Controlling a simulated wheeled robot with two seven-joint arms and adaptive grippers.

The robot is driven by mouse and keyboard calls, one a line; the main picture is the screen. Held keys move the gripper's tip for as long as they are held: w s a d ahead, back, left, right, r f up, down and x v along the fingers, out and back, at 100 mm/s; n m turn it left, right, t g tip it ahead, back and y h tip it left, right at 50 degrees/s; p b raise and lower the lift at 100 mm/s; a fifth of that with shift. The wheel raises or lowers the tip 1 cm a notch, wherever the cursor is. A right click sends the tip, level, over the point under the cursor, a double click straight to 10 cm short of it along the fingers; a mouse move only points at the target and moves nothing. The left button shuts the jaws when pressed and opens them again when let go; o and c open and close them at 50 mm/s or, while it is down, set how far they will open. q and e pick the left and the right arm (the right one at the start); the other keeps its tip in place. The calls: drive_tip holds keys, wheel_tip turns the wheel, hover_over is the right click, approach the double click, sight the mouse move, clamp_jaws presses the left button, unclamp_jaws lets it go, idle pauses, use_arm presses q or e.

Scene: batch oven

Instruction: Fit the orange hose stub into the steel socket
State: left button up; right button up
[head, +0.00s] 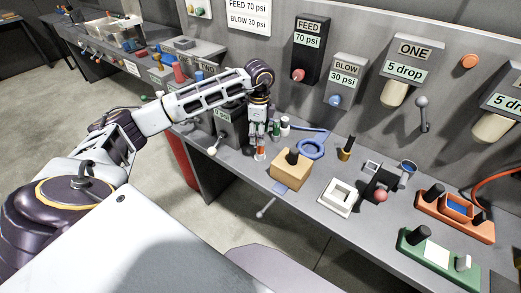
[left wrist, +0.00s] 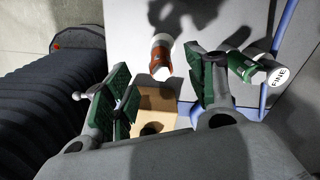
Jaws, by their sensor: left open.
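An orange hose (head: 490,184) curves in from the right edge of the head view toward the orange-red stand; its end and the stub are too small to tell. I cannot pick out the steel socket with certainty. My left gripper (head: 258,133) hangs over the bench's left part, far from the hose. In the left wrist view the gripper (left wrist: 158,85) is open with nothing between its green-padded fingers. An orange-red and white cylinder (left wrist: 161,57) lies beyond the fingertips; it also shows beside the gripper in the head view (head: 260,153). My right gripper is out of view.
A wooden block (head: 290,171) with a black knob stands close to the left gripper. A green cylinder (left wrist: 243,67), a white-capped one marked FINE (left wrist: 277,75) and a blue ring (head: 311,148) are nearby. An orange-red stand (head: 453,229) and green stand (head: 420,262) fill the bench's right end.

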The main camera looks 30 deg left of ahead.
sight(261, 148)
use_arm(q)
drive_tip(key=shift+f, duration=1.5)
drive_tip(key=shift+f, duration=0.1)
drive_tip(key=shift+w+d+f+p, duration=0.15)
drive_tip(key=shift+f+p, duration=0.3)
drive_tip(key=shift+f, duration=0.5)
drive_tip(key=shift+s+d+f+p, duration=0.1)
drive_tip(key=shift+f+p, duration=0.3)
drive_tip(key=shift+f, duration=1.15)
drive_tip(key=shift+c, duration=0.3)
drive_tip(key=shift+w, duration=0.1)
drive_tip(key=c, duration=1.1)
drive_tip(key=shift+r, duration=0.1)
drive_tip(key=shift+r+b, duration=0.85)
drive_tip(key=shift+r, duration=4.1)
